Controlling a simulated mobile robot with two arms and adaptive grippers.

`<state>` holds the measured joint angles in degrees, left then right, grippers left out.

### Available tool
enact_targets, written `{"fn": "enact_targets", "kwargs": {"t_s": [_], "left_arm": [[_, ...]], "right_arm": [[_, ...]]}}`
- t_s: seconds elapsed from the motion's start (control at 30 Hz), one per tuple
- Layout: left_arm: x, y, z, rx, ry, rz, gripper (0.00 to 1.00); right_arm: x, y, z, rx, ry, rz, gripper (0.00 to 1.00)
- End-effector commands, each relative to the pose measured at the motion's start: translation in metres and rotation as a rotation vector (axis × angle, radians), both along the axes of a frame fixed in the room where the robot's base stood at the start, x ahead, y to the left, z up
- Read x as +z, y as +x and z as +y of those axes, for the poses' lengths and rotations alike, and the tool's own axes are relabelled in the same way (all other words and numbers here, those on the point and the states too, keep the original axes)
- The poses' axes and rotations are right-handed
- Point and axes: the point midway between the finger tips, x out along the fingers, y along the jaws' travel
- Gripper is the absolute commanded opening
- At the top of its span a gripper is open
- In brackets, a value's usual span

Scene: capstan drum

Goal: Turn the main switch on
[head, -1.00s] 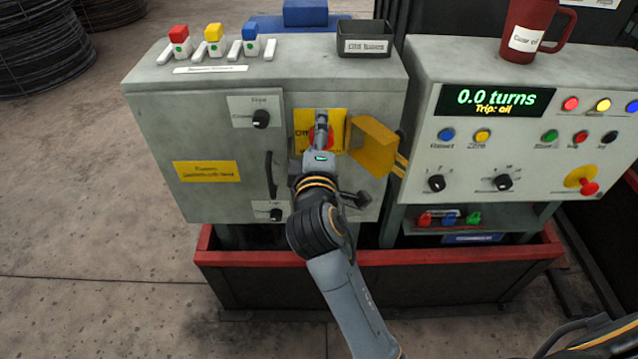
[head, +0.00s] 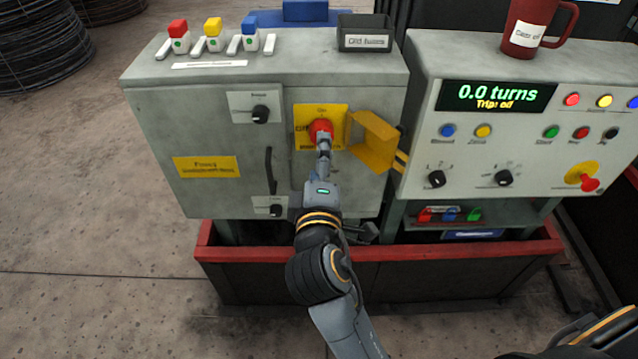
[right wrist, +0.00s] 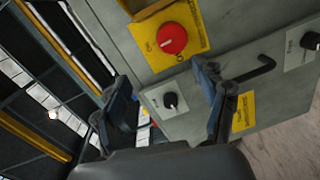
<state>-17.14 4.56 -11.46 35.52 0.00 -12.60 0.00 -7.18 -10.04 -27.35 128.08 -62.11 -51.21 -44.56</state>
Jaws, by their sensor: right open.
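The main switch is a round red knob (head: 320,129) on a yellow plate (head: 302,112) on the grey cabinet's front. A yellow hinged cover (head: 372,142) stands swung open to its right. My right gripper (head: 323,152) is just below and in front of the knob in the head view, overlapping its lower edge. In the right wrist view the red knob (right wrist: 172,39) shows whole on its yellow plate (right wrist: 196,17), beyond the tips of my open, empty right gripper (right wrist: 163,76). The fingers look apart from the knob. The knob's exact angle is hard to read. My left gripper is not in view.
The grey cabinet (head: 150,130) also carries a black handle (head: 270,171) and small black knobs (head: 260,114). A control panel (head: 420,110) with a lit display (head: 495,96) reading 0.0 turns stands to the right. A red-rimmed trough (head: 500,251) lies below.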

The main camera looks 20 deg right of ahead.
Motion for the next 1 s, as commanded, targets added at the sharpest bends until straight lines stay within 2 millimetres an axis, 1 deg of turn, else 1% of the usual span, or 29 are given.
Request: {"fn": "enact_targets", "kwargs": {"t_s": [0.03, 0.6, 0.77, 1.0], "left_arm": [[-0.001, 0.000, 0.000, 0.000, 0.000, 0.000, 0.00], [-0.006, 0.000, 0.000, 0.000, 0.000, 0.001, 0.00], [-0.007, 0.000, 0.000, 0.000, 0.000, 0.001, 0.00], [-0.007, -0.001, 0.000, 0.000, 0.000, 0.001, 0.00]], "right_arm": [[-0.004, -0.006, 0.005, 0.002, 0.015, 0.010, 0.72], [-0.006, -0.044, 0.016, 0.004, 0.017, 0.010, 0.72], [-0.006, -0.050, 0.018, 0.004, 0.016, 0.010, 0.72], [-0.006, -0.050, 0.019, 0.004, 0.016, 0.010, 0.72]]}}
